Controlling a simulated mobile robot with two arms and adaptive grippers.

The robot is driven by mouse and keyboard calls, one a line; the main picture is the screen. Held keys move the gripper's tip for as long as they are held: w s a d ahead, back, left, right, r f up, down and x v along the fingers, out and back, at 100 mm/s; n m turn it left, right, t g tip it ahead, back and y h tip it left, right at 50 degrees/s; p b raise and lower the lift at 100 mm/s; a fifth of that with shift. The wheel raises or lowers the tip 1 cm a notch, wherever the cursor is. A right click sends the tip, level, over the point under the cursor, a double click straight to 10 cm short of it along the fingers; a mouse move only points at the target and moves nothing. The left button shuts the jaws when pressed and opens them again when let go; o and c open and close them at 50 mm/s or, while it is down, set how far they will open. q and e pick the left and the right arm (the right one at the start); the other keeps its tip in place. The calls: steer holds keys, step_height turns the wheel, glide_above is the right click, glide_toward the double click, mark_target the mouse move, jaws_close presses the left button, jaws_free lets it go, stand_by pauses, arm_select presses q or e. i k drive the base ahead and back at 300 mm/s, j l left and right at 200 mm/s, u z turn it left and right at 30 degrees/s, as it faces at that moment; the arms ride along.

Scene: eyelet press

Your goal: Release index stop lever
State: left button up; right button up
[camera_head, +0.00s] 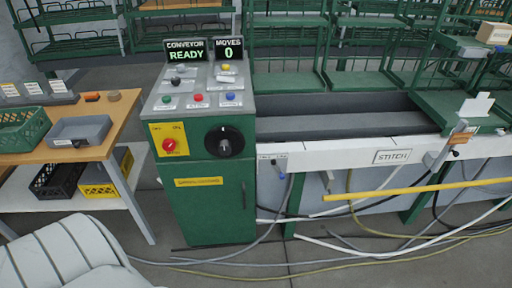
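No part is clearly labelled as the index stop lever. A green control cabinet (208,205) stands at centre left. Its top panel (200,92) carries small toggles and red, blue and yellow knobs. Its front has a red knob (169,146) on a yellow plate and a large black rotary knob (224,142). A small blue-tipped part (282,176) hangs under small labels on the white rail just right of the cabinet. A bracket with an orange and black part (459,140) stands at the rail's right end. Neither gripper is in view.
Displays read CONVEYOR READY (186,51) and MOVES 0 (229,48). A wooden table (110,130) with a grey tray (80,130) and a green crate (22,130) stands left. A yellow bar (400,192) crosses the right. Cables lie on the floor. A pale ribbed object (65,255) fills the lower left.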

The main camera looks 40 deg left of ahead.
mark_target(282, 176)
steer(key=u, duration=0.95)
